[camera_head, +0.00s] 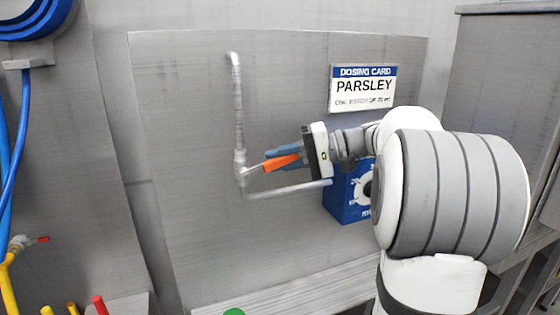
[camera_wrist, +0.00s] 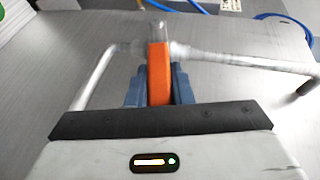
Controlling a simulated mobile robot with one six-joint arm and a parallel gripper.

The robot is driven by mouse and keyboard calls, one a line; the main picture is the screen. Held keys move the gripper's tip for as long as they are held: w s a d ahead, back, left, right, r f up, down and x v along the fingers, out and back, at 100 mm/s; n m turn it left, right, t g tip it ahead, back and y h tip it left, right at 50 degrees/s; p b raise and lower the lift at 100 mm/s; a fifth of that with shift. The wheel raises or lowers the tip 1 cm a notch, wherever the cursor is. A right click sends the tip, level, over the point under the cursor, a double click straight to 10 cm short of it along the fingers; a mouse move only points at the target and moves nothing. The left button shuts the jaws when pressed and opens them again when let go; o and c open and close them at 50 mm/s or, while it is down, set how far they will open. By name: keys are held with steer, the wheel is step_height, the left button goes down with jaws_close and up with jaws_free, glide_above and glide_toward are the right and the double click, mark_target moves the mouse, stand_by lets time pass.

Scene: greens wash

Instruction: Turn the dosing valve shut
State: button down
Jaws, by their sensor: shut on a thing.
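The dosing valve's orange lever (camera_head: 281,162) sits at the elbow of a grey pipe (camera_head: 238,110) on the metal panel. It points right and slightly up from the valve body (camera_head: 241,166), roughly toward my arm. My gripper (camera_head: 272,156) is shut on this lever, with blue fingers on either side of it. In the wrist view the orange lever (camera_wrist: 158,75) stands between the two fingers (camera_wrist: 158,84), its grey metal end (camera_wrist: 158,30) reaching the pipe (camera_wrist: 235,62). The lever's rear end is hidden by my gripper.
A dosing card (camera_head: 362,88) reading PARSLEY hangs above right. A blue dial box (camera_head: 342,200) is partly hidden behind my arm. A blue hose (camera_head: 22,120) hangs at far left, above a small red-handled tap (camera_head: 42,240). The panel left of the pipe is clear.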

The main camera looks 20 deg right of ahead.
steer(key=shift+f, duration=0.1)
stand_by(0.3)
steer(key=c, duration=1.3)
jaws_free()
steer(key=shift+d, duration=0.1)
steer(key=v, duration=0.7)
steer(key=shift+s+d+b, duration=0.15)
steer(key=shift+d+b, duration=0.2)
steer(key=shift+c, duration=0.3)
